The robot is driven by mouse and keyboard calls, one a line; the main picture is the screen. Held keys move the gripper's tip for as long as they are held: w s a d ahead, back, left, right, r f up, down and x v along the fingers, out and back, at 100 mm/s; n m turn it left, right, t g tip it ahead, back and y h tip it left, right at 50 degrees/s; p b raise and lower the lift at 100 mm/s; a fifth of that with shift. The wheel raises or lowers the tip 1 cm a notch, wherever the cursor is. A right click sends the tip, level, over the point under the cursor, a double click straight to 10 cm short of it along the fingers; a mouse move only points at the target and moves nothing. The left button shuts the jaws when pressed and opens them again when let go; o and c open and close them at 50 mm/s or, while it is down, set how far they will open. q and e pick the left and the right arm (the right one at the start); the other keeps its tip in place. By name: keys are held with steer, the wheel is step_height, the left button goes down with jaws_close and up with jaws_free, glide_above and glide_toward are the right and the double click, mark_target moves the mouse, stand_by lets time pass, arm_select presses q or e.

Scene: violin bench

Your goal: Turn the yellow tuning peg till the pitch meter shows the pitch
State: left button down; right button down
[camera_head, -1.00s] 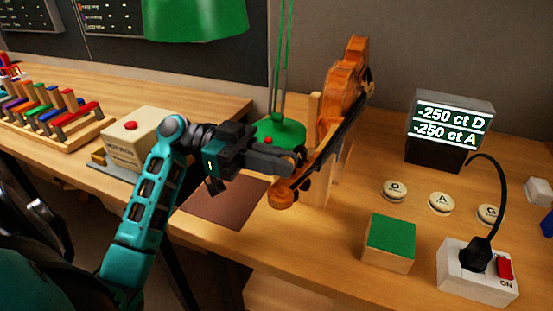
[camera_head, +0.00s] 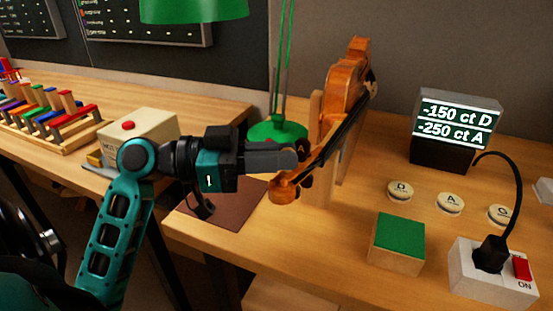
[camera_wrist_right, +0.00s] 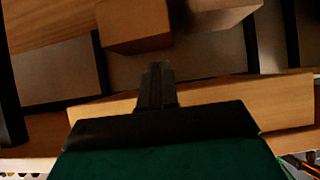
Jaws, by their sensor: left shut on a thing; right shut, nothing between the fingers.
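The violin (camera_head: 343,88) is held upright and tilted against a wooden stand, its scroll (camera_head: 285,192) down toward the front. My left gripper (camera_head: 298,156) reaches in from the left and is shut on a tuning peg at the pegbox. The fingers hide that peg, so its yellow colour does not show. Dark pegs show beside the fingertips. The pitch meter (camera_head: 453,130) reads -150 ct D above -250 ct A. My right gripper (camera_wrist_right: 155,78) shows in the right wrist view, shut and empty, over wooden surfaces.
A green lamp (camera_head: 278,132) stands behind the gripper. A green-topped block (camera_head: 398,238), round buttons marked D (camera_head: 400,191) and A (camera_head: 450,203), and a power strip (camera_head: 492,275) with a black plug are on the right. A beige box with a red button (camera_head: 140,128) is left.

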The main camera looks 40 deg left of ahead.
arm_select(q)
steer(key=c, duration=1.2)
jaws_free()
